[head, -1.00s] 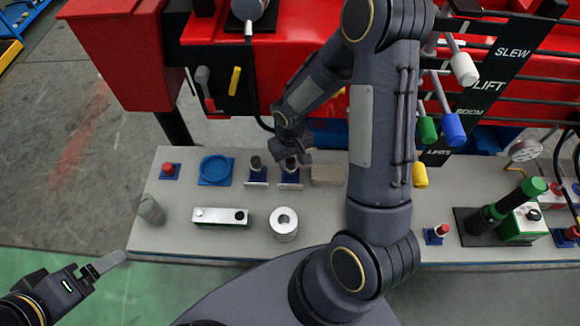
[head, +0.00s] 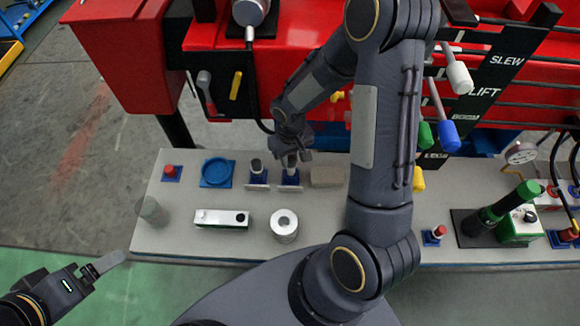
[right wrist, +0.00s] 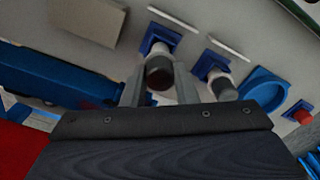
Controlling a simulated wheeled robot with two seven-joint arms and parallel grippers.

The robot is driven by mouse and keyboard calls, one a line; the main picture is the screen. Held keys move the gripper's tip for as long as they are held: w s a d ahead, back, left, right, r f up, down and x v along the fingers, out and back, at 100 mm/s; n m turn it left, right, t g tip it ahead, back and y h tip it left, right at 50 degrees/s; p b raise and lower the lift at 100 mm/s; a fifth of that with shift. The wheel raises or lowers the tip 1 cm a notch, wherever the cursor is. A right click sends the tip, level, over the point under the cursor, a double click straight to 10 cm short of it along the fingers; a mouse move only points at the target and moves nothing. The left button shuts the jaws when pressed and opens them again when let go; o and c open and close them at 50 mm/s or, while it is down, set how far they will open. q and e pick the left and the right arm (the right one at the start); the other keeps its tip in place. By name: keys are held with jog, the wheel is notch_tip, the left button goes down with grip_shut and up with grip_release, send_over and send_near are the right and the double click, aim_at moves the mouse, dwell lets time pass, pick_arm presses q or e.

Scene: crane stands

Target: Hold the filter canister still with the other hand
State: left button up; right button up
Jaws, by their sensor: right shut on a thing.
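Two small white canisters with dark caps stand upright on blue square bases with pale plates at the back of the bench. The right one (head: 290,172) is between the fingers of my right gripper (head: 291,158). In the right wrist view, that canister (right wrist: 159,72) sits between the two fingers of my right gripper (right wrist: 158,88), which is shut on it. The other canister (head: 257,168) stands free just to its left, and shows in the right wrist view (right wrist: 221,84). My left gripper (head: 100,266) is empty off the bench's front left corner; its finger gap cannot be made out.
On the grey bench (head: 340,228) are a silver cylinder (head: 285,226), a white-and-green block (head: 221,218), a blue dish (head: 217,172), a grey-green cylinder (head: 152,211) and a tan block (head: 326,177). The red crane body and coloured levers (head: 447,135) stand behind.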

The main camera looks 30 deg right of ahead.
jog(key=shift+r+p, duration=1)
jog(key=shift+r, duration=0.8)
